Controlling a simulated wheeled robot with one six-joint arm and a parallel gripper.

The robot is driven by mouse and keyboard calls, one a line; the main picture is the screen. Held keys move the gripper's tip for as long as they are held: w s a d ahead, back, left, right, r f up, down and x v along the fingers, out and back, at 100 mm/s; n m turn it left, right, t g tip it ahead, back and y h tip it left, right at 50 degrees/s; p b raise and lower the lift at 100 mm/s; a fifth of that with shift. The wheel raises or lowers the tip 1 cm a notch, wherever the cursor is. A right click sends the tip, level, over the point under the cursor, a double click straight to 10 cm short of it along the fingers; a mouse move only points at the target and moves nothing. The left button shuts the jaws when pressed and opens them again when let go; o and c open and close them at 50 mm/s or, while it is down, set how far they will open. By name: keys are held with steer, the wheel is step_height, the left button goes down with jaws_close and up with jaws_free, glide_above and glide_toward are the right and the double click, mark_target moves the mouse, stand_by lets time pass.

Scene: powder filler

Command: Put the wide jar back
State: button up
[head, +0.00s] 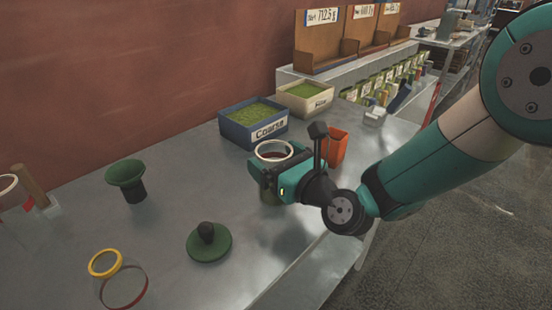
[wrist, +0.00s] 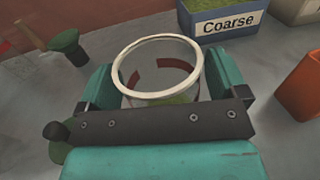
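The wide jar (head: 273,149) is clear, with a white rim and a red band; some green powder shows low inside it in the wrist view (wrist: 160,64). My gripper (head: 274,170) has a finger on each side of the jar, close against its wall, and looks shut on it. In the wrist view my gripper (wrist: 163,82) frames the jar just below its rim. The jar is about upright. The gripper body hides much of its lower part, and I cannot tell whether its base touches the metal bench (head: 165,235).
A blue "Coarse" box (head: 252,123), a cream box (head: 306,98) and an orange container (head: 336,146) stand behind the jar.

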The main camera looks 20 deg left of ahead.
steer(key=s+d+r+n+g+h+b, duration=0.1)
steer(key=s+d+r+n+g+b, duration=0.2)
steer(key=s+d+n+g+b, duration=0.85)
steer(key=s+d+f+n+t+h+p, duration=0.1)
steer(key=s+d+n+h, duration=0.3)
steer(key=d+n, duration=0.5)
steer(key=s+d+f+n+t+h+p, duration=0.1)
steer(key=s+d+n+h, duration=0.4)
steer(key=d+n, duration=0.5)
steer(key=shift+d+f+h+p, duration=0.65)
steer(key=shift+d+h+p, duration=0.05)
steer(key=shift+d, duration=0.2)
steer(key=shift+n+t, duration=0.25)
steer(key=shift+n, duration=0.1)
